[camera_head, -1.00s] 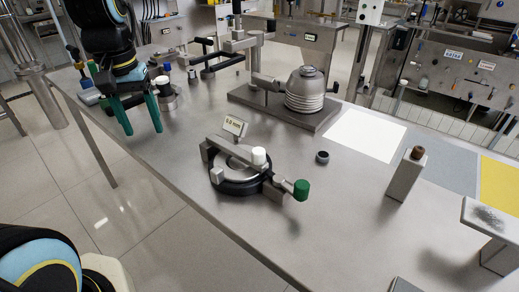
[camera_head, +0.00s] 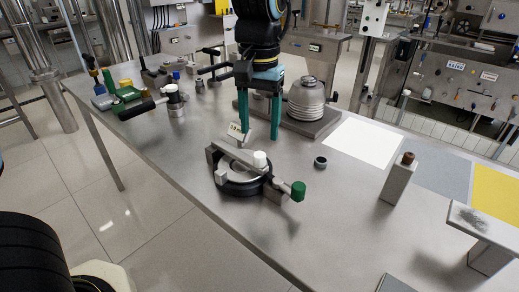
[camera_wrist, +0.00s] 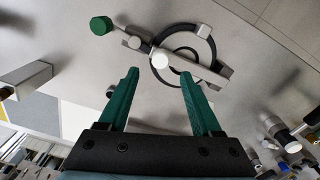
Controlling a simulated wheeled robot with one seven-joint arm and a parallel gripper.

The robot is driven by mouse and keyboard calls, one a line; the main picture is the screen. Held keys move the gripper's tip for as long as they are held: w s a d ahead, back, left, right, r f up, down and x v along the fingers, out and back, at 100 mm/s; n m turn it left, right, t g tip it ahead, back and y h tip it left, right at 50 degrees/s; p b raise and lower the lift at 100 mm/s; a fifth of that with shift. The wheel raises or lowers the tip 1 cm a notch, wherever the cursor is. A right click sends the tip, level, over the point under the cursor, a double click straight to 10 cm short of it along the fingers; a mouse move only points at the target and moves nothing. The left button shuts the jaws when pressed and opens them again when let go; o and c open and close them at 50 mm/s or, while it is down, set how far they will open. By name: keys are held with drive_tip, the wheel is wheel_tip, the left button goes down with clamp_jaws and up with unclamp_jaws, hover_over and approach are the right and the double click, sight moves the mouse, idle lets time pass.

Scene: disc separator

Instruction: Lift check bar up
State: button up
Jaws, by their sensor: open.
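The check bar (camera_head: 277,191) is a grey metal bar lying across a round black ring fixture (camera_head: 230,187) on the steel table. It carries a white knob (camera_head: 260,159) and has a green end knob (camera_head: 298,191). In the wrist view the bar (camera_wrist: 205,74) crosses the ring, with the white knob (camera_wrist: 160,61) just ahead of the fingertips and the green knob (camera_wrist: 101,26) at upper left. My gripper (camera_head: 260,137) is open and empty, fingers pointing down, above and behind the fixture. In the wrist view its green fingers (camera_wrist: 160,73) are spread apart.
A stack of discs (camera_head: 306,101) on a plate is behind right. A small dark ring (camera_head: 320,162) and an upright block (camera_head: 398,180) stand to the right. The table front is clear.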

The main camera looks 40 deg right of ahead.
sight(259, 155)
wheel_tip(259, 155, down, 7)
drive_tip(key=shift+f+p, duration=0.1)
drive_tip(key=shift+p, duration=0.25)
drive_tip(key=shift+c, duration=0.4)
clamp_jaws()
idle(0.9)
